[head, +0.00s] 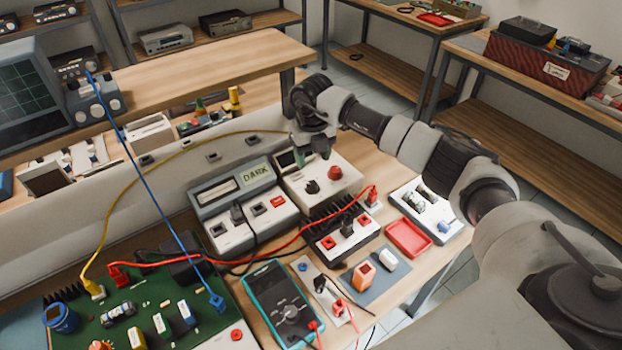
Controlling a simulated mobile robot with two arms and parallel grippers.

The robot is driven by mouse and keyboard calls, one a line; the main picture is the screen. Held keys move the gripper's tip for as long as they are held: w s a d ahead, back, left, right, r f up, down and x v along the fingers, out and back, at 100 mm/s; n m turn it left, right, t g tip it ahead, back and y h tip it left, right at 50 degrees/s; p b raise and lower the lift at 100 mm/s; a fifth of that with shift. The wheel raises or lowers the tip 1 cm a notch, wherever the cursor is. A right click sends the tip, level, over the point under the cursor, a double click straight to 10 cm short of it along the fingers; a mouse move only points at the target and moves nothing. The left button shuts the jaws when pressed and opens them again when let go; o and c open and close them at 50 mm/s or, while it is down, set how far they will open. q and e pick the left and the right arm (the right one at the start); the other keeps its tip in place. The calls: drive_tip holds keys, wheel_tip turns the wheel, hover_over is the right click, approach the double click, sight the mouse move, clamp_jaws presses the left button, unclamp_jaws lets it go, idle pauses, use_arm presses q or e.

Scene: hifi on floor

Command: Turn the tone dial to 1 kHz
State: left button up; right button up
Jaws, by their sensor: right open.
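A white box (345,190) with a small dark display stands near the middle of the bench. On its top are a dark round knob (312,187) and a red knob (335,173). I cannot read any marks, so I cannot tell which knob is the tone dial or where it points. My right gripper (312,153) reaches in from the right, pointing down just above the back of this box. It is open, with nothing seen between its fingers, and it hides part of the box's back. My left gripper is not in view.
In front are a black finned module (342,222), a teal multimeter (280,305) and a green circuit board (150,310). Red, yellow and blue cables cross the bench. A red tray (409,238) lies right.

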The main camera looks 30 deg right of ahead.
sight(312, 183)
wheel_tip(312, 183, down, 9)
drive_tip(key=shift+f+p, duration=0.1)
drive_tip(key=shift+p, duration=0.6)
drive_tip(key=shift+c, duration=0.5)
drive_tip(key=c, duration=0.8)
drive_tip(key=shift+m, duration=0.4)
drive_tip(key=m, duration=0.3)
drive_tip(key=shift+m+p, duration=0.3)
drive_tip(key=shift+m, duration=0.1)
drive_tip(key=shift+m+p, duration=0.45)
drive_tip(key=shift+m, duration=1.65)
